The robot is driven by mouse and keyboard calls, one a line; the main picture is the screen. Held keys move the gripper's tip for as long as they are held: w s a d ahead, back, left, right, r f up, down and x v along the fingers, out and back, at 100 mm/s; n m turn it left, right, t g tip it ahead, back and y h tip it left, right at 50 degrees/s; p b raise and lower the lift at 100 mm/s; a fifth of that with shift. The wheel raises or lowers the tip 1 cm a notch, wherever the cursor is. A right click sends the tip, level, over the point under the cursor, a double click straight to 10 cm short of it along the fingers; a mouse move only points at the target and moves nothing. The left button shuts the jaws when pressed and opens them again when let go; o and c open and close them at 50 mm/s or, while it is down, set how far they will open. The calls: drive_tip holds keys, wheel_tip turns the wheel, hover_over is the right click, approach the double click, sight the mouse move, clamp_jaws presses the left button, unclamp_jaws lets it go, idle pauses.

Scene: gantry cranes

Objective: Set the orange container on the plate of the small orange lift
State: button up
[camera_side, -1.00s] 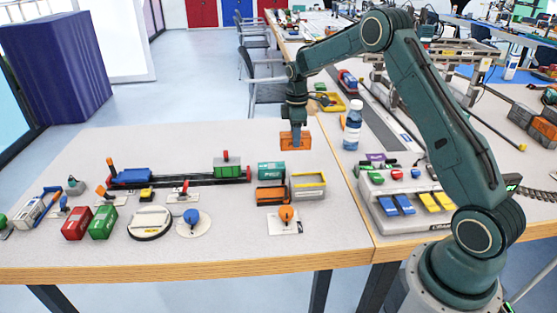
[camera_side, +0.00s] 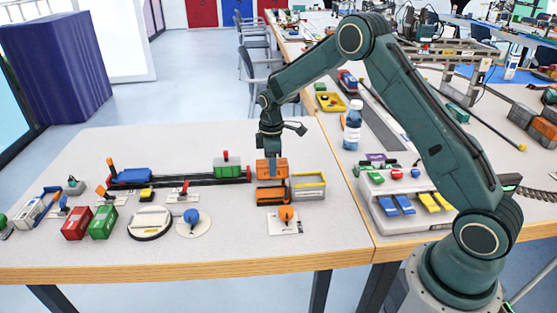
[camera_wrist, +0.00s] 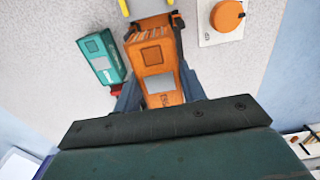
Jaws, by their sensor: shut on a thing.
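The orange container (camera_side: 282,169) is between the fingers of my gripper (camera_side: 272,175) in the side view. It also fills the middle of the wrist view (camera_wrist: 152,55), with my fingers on both sides. The small orange lift (camera_side: 271,198) has an orange body with dark parts and stands on the table just below the container in the side view. The container hides the lift's far upper part, so I cannot tell whether they touch.
A yellow-ended grey tray (camera_side: 309,187) stands close right of the lift. An orange knob on a white plate (camera_side: 286,215) is in front.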

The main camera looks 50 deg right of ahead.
drive_tip(key=shift+f, duration=0.1)
drive_tip(key=shift+f, duration=2.8)
drive_tip(key=shift+f, duration=0.75)
idle(0.5)
drive_tip(key=o, duration=1)
drive_tip(key=shift+r, duration=0.15)
drive_tip(key=shift+r, duration=3.35)
drive_tip(key=shift+r, duration=0.1)
